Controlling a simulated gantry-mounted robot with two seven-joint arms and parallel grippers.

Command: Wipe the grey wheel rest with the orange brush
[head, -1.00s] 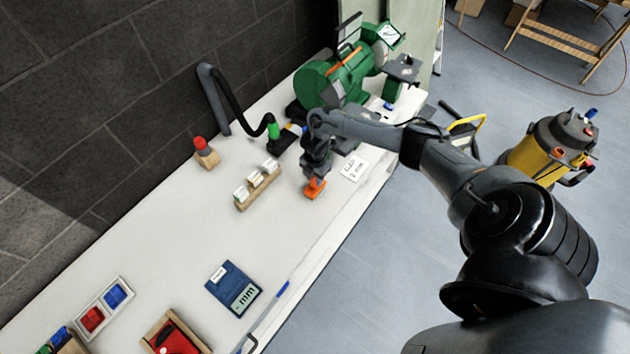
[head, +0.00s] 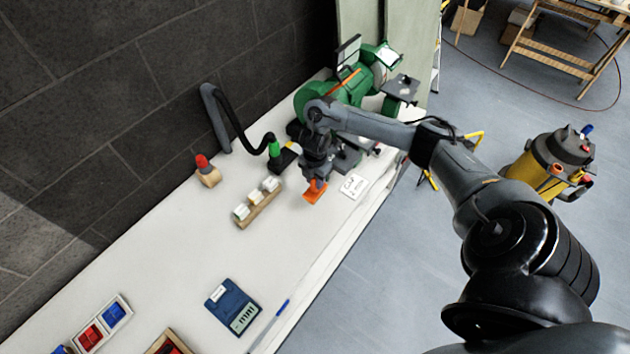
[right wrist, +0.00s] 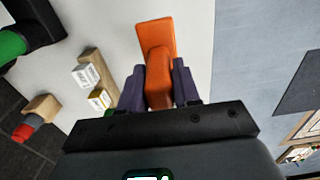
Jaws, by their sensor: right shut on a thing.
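The orange brush (head: 314,192) is in my right gripper (head: 316,178), at the front side of the white bench. In the right wrist view the brush (right wrist: 157,50) points away from me, its handle between the two dark fingers of the gripper (right wrist: 158,88), which are shut on it. I cannot tell whether its end touches the bench top. A green machine (head: 345,88) stands at the far end of the bench, with grey parts at its foot partly behind my right arm. I cannot tell which grey part is the wheel rest. My left gripper is not in view.
A wooden block with white-labelled pieces (head: 259,203) stands left of the brush. A white card (head: 354,186) lies to its right. A black hose with a green end (head: 272,148) arches nearby. A blue device (head: 234,305) lies nearer. The bench between is clear.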

